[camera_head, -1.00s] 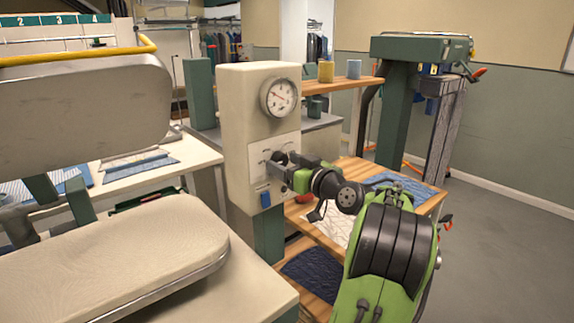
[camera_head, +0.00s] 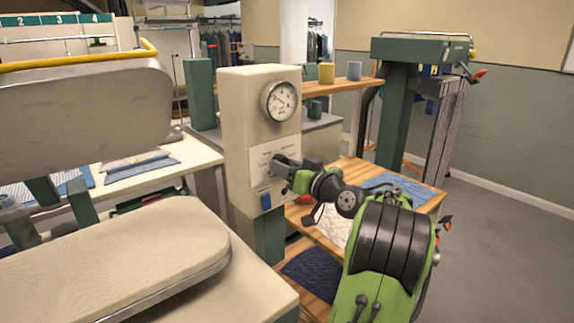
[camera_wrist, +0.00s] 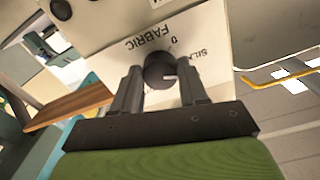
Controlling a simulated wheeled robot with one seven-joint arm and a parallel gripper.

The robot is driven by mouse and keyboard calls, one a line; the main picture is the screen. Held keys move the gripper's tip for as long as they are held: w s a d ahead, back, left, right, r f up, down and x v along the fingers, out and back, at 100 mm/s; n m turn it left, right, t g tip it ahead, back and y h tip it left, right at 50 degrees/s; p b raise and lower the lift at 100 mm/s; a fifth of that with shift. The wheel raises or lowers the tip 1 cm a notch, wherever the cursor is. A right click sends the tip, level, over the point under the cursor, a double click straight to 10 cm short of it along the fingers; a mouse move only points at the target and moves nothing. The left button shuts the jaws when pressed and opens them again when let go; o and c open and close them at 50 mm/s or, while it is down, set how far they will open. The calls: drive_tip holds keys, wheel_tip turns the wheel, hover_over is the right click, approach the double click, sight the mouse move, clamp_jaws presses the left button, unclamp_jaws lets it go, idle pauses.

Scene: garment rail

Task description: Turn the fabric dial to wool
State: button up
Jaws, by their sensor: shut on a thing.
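The fabric dial (camera_wrist: 158,70) is a round black knob with a pale pointer mark, on a white label plate (camera_head: 262,158) on the front of the cream control column. In the wrist view the plate reads "FABRIC", with "0" above the knob and part of "SILK" to its right. A wool marking is not readable. My gripper (camera_head: 282,164) is at the plate below the gauge, its two fingers on either side of the dial and shut on it. In the head view my gripper hides the dial.
A pressure gauge (camera_head: 280,100) sits above the plate and a blue switch (camera_head: 266,201) below it. The padded pressing board (camera_head: 120,255) is at left. A wooden shelf (camera_head: 345,84) with cups and folded cloth lies behind. Open floor is at right.

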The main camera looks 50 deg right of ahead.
drive_tip(key=shift+m+p, duration=2.35)
drive_tip(key=shift+m, duration=1.55)
drive_tip(key=o, duration=1.1)
drive_tip(key=shift+c, duration=0.2)
drive_tip(key=v, duration=1.5)
drive_tip(key=shift+s+b, duration=0.3)
drive_tip(key=shift+s, duration=0.1)
drive_tip(key=shift+a, duration=0.15)
